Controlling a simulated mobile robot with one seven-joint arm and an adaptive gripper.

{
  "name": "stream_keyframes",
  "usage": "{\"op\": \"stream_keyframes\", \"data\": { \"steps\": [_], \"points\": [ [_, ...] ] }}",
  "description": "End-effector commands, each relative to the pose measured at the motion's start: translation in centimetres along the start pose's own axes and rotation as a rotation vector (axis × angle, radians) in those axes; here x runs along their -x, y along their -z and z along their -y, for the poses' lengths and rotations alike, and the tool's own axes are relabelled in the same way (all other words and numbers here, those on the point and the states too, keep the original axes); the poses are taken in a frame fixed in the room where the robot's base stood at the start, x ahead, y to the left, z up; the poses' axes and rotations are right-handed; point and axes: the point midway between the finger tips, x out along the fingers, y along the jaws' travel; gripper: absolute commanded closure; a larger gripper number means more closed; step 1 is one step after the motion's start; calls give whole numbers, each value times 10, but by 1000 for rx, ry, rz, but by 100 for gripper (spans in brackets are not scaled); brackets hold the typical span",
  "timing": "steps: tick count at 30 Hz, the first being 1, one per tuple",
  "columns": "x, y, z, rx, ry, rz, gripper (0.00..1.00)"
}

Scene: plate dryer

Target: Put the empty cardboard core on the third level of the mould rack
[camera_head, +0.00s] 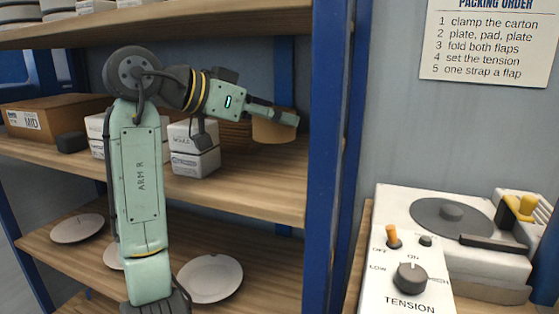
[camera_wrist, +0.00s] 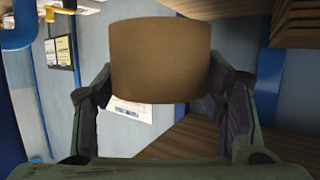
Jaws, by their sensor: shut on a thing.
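The brown cardboard core (camera_head: 274,127) is held at the tip of my gripper (camera_head: 272,110) in the head view. In the wrist view the core (camera_wrist: 160,62) sits between the two fingers of my gripper (camera_wrist: 162,85), which are shut on it. The mould rack has blue posts and wooden shelves. The core is above the right end of a middle shelf (camera_head: 262,192), close to the blue post (camera_head: 330,120). I cannot tell whether it touches the shelf.
White boxes (camera_head: 194,160) and a brown carton (camera_head: 45,117) stand on the same shelf. White plates (camera_head: 210,277) lie on the shelf below. A strapping machine (camera_head: 455,235) with a tension knob (camera_head: 410,279) stands at the right. A packing-order sign (camera_head: 490,40) hangs on the wall.

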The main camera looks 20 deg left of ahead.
Motion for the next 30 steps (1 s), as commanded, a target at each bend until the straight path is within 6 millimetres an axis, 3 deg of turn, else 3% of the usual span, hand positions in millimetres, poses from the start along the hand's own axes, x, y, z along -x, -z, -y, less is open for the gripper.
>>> {"op": "stream_keyframes", "data": {
  "steps": [3, 15, 28, 29, 30],
  "points": [
    [-7, -20, 0, 2, -1, -1, 59],
    [-24, -64, 0, 1, -1, -1, 59],
    [-27, -72, 0, -1, -1, -1, 59],
    [-27, -72, 0, -1, -1, -1, 35],
    [-27, -71, 0, -1, -1, -1, 32]
  ]
}}
